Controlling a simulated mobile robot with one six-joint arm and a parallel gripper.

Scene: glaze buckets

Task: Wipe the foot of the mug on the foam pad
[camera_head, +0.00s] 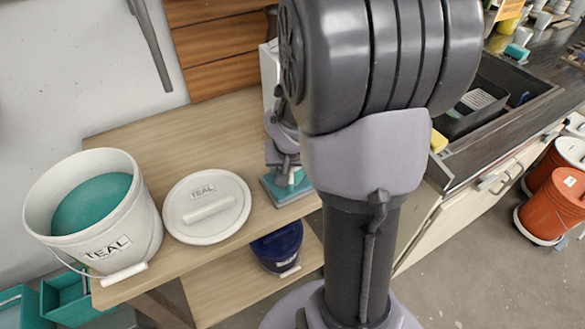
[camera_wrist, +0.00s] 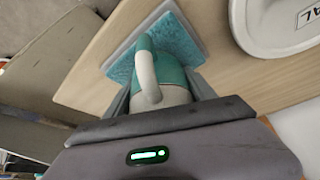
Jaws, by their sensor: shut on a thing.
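The mug (camera_wrist: 172,72), teal with a white lower part and a pale handle, is between the fingers of my gripper (camera_wrist: 160,88) in the wrist view. My gripper is shut on it. The foam pad (camera_wrist: 178,38) is a square teal pad on a grey base, lying on the wooden table just beyond and under the mug. In the head view the pad (camera_head: 276,193) is at the table's right edge, with my gripper (camera_head: 284,172) right above it. My arm hides part of both there. I cannot tell whether the mug's foot touches the pad.
A white bucket labelled TEAL (camera_head: 100,225) holds teal glaze at the table's left. Its white lid (camera_head: 207,208) lies between bucket and pad. A dark blue bucket (camera_head: 278,250) stands on the lower shelf. A sink (camera_head: 490,100) and orange buckets (camera_head: 550,205) are at the right.

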